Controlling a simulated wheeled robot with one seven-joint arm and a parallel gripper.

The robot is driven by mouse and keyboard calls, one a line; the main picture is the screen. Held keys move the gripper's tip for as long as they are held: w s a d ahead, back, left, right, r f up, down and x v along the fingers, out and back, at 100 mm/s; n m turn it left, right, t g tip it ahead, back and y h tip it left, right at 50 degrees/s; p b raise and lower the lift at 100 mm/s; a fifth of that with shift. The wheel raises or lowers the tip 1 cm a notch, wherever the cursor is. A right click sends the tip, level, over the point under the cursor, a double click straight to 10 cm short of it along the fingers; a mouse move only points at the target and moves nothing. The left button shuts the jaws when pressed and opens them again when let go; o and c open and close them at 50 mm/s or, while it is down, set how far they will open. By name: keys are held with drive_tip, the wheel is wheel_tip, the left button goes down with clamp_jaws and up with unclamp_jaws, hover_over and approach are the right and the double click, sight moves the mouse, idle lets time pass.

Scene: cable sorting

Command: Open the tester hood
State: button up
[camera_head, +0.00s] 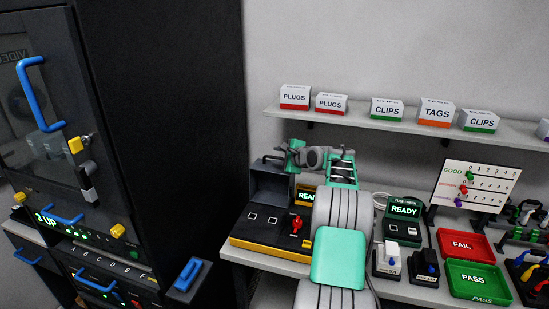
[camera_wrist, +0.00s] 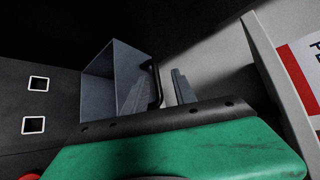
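The tester (camera_head: 262,236) is a dark unit with a yellow front, on the worktop below the shelf. Its grey hood (camera_head: 268,187) stands tilted up at the back, and the two square sockets in front of it are uncovered. In the wrist view the hood (camera_wrist: 98,85) shows its hollow side, with the black handle (camera_wrist: 156,85) at its edge. My gripper (camera_head: 287,152) is beside the top of the hood. In the wrist view its grey fingers (camera_wrist: 160,92) are apart, with the handle appearing between them; contact cannot be told.
A red lever (camera_head: 296,224) stands on the tester. The shelf (camera_head: 350,118) with label boxes is just behind and above my gripper. A tall dark cabinet (camera_head: 180,120) stands at left. A plug checker (camera_head: 403,212) and FAIL and PASS trays (camera_head: 478,302) are at right.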

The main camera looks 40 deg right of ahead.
drive_tip(key=b+v, duration=0.1)
drive_tip(key=v, duration=0.5)
drive_tip(key=shift+w+a, duration=0.1)
drive_tip(key=s+a+n+g, duration=0.2)
drive_tip(key=a+n, duration=0.2)
drive_tip(key=a, duration=0.6)
drive_tip(key=s+a+n+g+y, duration=0.1)
drive_tip(key=s+a+n, duration=0.25)
drive_tip(key=a, duration=0.55)
drive_tip(key=s+a+n+g, duration=0.2)
drive_tip(key=a+n, duration=0.3)
drive_tip(key=a, duration=0.5)
drive_tip(key=s+a+f+n+g, duration=0.1)
drive_tip(key=s+a+f+n, duration=0.1)
drive_tip(key=s, duration=0.5)
drive_tip(key=s+a+f+n+g, duration=0.1)
drive_tip(key=s+a+f+n, duration=0.1)
drive_tip(key=s+a+n, duration=0.3)
drive_tip(key=s+a+f+n+g, duration=0.2)
drive_tip(key=s+a+f+n, duration=0.1)
drive_tip(key=s, duration=0.8)
drive_tip(key=shift+a+n+h, duration=0.3)
drive_tip(key=shift+a+n, duration=0.45)
drive_tip(key=shift+a, duration=0.45)
